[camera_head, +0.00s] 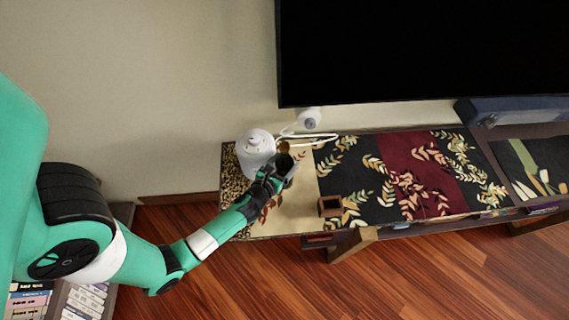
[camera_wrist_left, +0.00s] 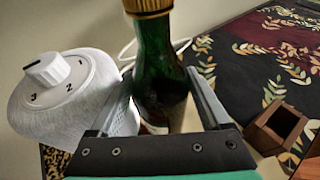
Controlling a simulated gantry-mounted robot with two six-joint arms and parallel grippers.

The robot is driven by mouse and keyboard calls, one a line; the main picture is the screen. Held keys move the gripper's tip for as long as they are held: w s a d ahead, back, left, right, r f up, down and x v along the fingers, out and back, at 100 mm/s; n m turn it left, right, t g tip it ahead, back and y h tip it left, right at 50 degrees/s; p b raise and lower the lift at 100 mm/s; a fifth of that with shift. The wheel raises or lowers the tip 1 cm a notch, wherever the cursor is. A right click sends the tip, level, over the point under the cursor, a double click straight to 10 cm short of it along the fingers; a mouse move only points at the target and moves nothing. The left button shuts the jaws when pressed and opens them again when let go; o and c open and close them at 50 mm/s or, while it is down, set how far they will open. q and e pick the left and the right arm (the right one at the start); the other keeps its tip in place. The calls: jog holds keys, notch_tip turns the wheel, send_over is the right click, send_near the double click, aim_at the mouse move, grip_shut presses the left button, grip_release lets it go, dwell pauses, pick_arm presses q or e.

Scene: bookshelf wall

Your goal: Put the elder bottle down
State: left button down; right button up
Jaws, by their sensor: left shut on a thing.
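The elder bottle (camera_wrist_left: 158,70) is dark green glass with a gold cap and stands between the two fingers of my left gripper (camera_wrist_left: 160,115) in the left wrist view. The gripper is shut on it. In the head view my left gripper (camera_head: 280,168) is over the left end of the patterned bench (camera_head: 300,215), and only the bottle's brownish top (camera_head: 284,147) shows past it. The bottle's base is hidden, so I cannot tell whether it touches the bench top. My right gripper is in neither view.
A white speaker-like device (camera_head: 256,143) with a knob stands close left of the bottle. A small brown wooden box (camera_head: 331,206) is to the right. A white cable and a small white device (camera_head: 310,118) are behind. The bench's middle is clear; a black screen (camera_head: 420,50) hangs above.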

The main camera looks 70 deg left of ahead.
pick_arm(q)
grip_release()
jog(key=shift+f, duration=0.15)
jog(key=shift+s+d+r, duration=0.15)
jog(key=shift+s+r, duration=0.05)
jog(key=shift+r, duration=0.05)
jog(key=p+v, duration=0.1)
jog(key=v, duration=1)
jog(key=shift+s, duration=0.2)
jog(key=shift+d+r, duration=0.1)
jog(key=shift+d, duration=0.05)
